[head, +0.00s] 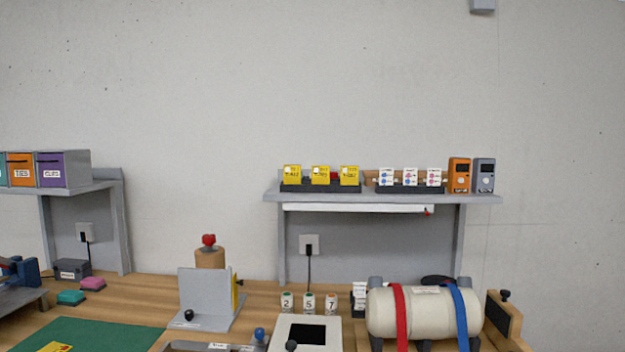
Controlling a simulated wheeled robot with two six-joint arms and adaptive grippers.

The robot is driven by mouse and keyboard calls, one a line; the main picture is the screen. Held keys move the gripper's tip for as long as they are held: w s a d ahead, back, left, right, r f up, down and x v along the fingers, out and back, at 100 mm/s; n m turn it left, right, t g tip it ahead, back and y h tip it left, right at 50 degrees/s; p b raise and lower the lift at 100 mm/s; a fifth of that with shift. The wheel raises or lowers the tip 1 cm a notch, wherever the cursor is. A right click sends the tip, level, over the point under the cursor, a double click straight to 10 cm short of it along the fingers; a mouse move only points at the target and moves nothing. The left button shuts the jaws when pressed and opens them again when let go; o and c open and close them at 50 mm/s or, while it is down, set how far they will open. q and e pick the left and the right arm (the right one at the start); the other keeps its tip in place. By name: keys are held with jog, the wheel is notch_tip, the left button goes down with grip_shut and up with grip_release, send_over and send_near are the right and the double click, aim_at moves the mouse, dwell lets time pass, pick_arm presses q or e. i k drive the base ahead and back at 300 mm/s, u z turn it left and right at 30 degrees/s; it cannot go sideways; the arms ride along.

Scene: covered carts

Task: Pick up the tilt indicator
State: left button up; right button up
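Several yellow cards or packets stand in a dark holder (320,188) on the right wall shelf; the left one (292,174), middle one (320,175) and right one (349,175) have small dark print, too small to read surely. Beside them, white cards (410,177) with red and blue dots stand in a second dark holder (409,190). I cannot tell for sure which of these is the tilt indicator. Neither of my grippers is in view.
The grey shelf (482,199) also holds an orange device (459,174) and a grey device (484,175). Below, the wooden bench (262,296) carries a strapped cream tank (424,316), a grey angle bracket (204,291) and numbered containers (308,302). The wall above the shelf is clear.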

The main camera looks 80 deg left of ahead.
aim_at(349, 173)
jog(key=u, duration=2.5)
